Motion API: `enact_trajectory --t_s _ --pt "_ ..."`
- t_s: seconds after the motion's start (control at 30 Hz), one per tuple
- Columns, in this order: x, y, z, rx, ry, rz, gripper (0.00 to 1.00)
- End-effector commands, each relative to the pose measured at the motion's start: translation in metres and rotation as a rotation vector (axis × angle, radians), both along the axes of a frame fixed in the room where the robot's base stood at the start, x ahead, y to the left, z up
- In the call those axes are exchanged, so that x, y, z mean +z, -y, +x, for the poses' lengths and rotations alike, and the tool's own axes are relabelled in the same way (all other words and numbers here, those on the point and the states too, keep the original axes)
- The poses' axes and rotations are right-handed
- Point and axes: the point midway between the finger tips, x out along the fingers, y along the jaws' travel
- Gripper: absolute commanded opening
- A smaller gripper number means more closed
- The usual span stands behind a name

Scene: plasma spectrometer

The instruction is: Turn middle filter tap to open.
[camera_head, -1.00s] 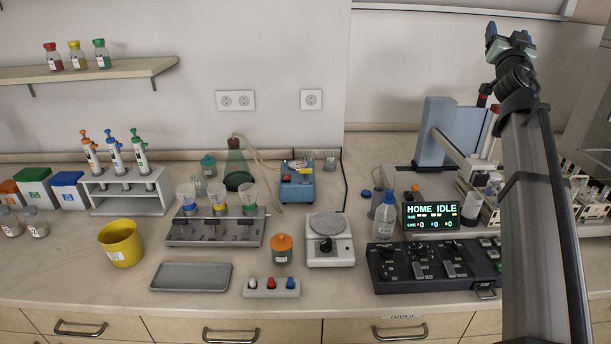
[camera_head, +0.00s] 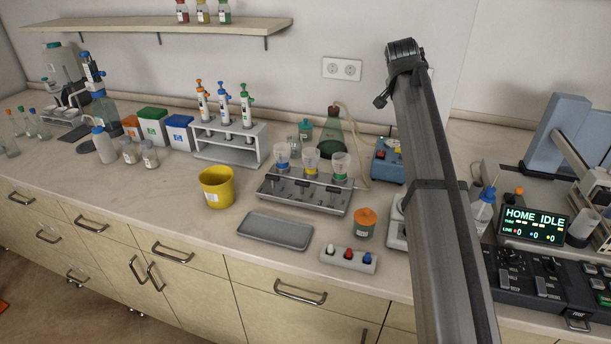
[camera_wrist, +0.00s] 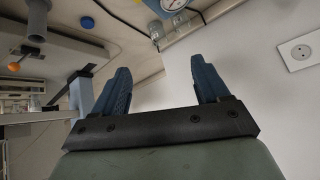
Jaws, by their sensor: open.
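The filter manifold (camera_head: 300,196) is a grey metal block on the bench in the head view, with dark taps along its sloped front. Three clear funnels with blue, yellow and green bands stand on it; the middle funnel (camera_head: 311,163) has the yellow band. The middle tap (camera_head: 301,194) is small, and I cannot tell its setting. My gripper (camera_wrist: 163,85) shows in the wrist view with two blue fingers apart and nothing between them. It is away from the manifold, facing the wall and bench back. In the head view my arm rises right of the manifold and the gripper is out of sight.
A yellow cup (camera_head: 216,187) and grey tray (camera_head: 268,229) lie left and front of the manifold.

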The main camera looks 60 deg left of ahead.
Motion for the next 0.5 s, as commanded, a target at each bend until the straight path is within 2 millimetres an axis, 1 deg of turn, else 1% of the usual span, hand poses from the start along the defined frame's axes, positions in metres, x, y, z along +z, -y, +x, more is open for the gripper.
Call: enact_trajectory --t_s 0.03,0.07,0.1,0.17,0.2,0.27,0.3,0.4,0.5 --pt "-0.011 -0.02 -0.036 0.053 -0.064 -0.051 0.74" --pt "-0.018 -0.028 -0.056 0.085 -0.102 -0.081 0.74" --pt "-0.026 -0.038 -0.083 0.127 -0.153 -0.124 0.74" --pt "-0.036 -0.05 -0.124 0.193 -0.223 -0.187 0.74" --pt "-0.041 -0.056 -0.15 0.236 -0.268 -0.229 0.74" --pt "-0.048 -0.063 -0.186 0.3 -0.33 -0.285 0.74" --pt "-0.052 -0.067 -0.208 0.34 -0.364 -0.321 0.74" --pt "-0.058 -0.071 -0.251 0.419 -0.435 -0.394 0.74" --pt "-0.061 -0.072 -0.279 0.474 -0.48 -0.441 0.74"
